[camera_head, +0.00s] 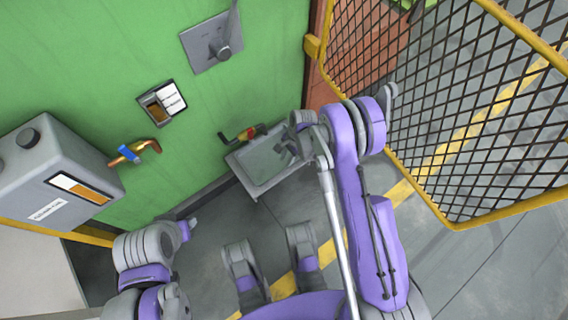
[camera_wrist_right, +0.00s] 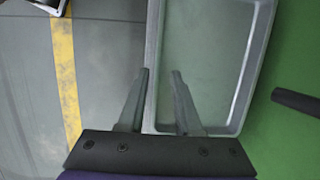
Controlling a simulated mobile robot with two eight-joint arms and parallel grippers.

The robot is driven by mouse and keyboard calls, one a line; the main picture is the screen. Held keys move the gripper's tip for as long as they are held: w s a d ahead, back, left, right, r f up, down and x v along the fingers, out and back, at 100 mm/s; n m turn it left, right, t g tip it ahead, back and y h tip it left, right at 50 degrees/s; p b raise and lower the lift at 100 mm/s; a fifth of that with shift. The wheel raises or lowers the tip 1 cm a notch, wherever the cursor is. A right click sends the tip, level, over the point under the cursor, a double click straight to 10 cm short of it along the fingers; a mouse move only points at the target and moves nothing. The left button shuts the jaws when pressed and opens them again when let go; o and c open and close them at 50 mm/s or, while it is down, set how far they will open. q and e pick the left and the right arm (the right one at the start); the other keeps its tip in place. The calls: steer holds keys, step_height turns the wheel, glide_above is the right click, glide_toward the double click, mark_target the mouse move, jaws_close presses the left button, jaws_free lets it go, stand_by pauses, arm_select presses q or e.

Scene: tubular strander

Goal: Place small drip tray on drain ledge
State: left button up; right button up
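A shallow grey rectangular tray (camera_head: 262,180) with a raised rim is beside the green wall, below a small valve with a red part (camera_head: 245,134). It fills the upper middle of the right wrist view (camera_wrist_right: 205,60). My right gripper (camera_head: 291,146) is at the tray's right side. In the wrist view its fingers (camera_wrist_right: 161,73) are apart, one outside the side rim and one over the inside, with a gap showing between. My left gripper (camera_head: 188,226) is small and low at the left, away from the tray; its fingers are unclear. I cannot make out a separate drain ledge.
A grey box (camera_head: 60,170) juts from the wall at left, near an orange handle with a blue part (camera_head: 132,152). A switch panel (camera_head: 163,103) and a lever plate (camera_head: 212,43) are higher up. A yellow-framed mesh guard (camera_head: 450,110) stands at right. Floor (camera_head: 500,270) is open there.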

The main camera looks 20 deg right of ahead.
steer(key=s+d+r+n+t+h+p, duration=0.1)
steer(key=s+r+n, duration=0.25)
steer(key=r, duration=0.95)
steer(key=s+d+r+n+t+h+p, duration=0.1)
steer(key=s+r+n+t, duration=0.2)
steer(key=r, duration=1)
steer(key=s+r+n, duration=0.2)
steer(key=s+n, duration=0.1)
steer(key=s, duration=0.4)
steer(key=s+d+r+n+t+h, duration=0.1)
steer(key=s+r+n, duration=0.2)
steer(key=s, duration=0.5)
steer(key=shift+s+d+n, duration=0.2)
steer(key=shift+d+n, duration=0.05)
steer(key=shift+n, duration=0.5)
